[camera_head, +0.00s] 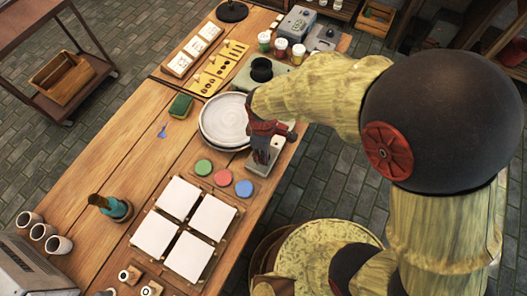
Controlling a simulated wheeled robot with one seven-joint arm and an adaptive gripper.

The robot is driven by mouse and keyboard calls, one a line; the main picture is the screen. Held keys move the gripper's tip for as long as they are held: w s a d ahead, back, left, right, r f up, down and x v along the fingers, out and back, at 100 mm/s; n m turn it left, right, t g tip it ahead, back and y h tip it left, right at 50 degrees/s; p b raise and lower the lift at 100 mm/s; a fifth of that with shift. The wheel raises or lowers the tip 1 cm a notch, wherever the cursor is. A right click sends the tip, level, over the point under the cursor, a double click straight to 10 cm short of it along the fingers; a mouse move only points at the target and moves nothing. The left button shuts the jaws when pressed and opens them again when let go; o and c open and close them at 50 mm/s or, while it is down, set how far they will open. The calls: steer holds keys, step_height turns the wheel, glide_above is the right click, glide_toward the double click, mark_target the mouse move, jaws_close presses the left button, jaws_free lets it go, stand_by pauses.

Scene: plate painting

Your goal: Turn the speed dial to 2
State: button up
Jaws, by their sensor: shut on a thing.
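A small pale control box (260,168) stands at the right edge of the wooden table, next to the round plate on its wheel (222,120). My gripper (266,140) points down at the top of this box, with its dark reddish fingers closed there. The speed dial itself is hidden by the fingers, and its setting cannot be read. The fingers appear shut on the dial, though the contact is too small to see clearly.
Green, red and blue paint discs (222,178) lie just in front of the box. White square tiles (181,197) fill a tray nearer the front. A green sponge (180,105) lies left of the plate. Paint cups (282,47) stand behind.

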steer(key=shift+c, duration=0.8)
steer(key=m+p, duration=0.4)
steer(key=m, duration=0.1)
steer(key=shift+r+m, duration=0.15)
steer(key=shift+m, duration=0.15)
steer(key=m+p, duration=0.2)
steer(key=m, duration=0.4)
steer(key=shift+p, duration=0.4)
steer(key=o, duration=1.1)
steer(key=shift+o, duration=0.3)
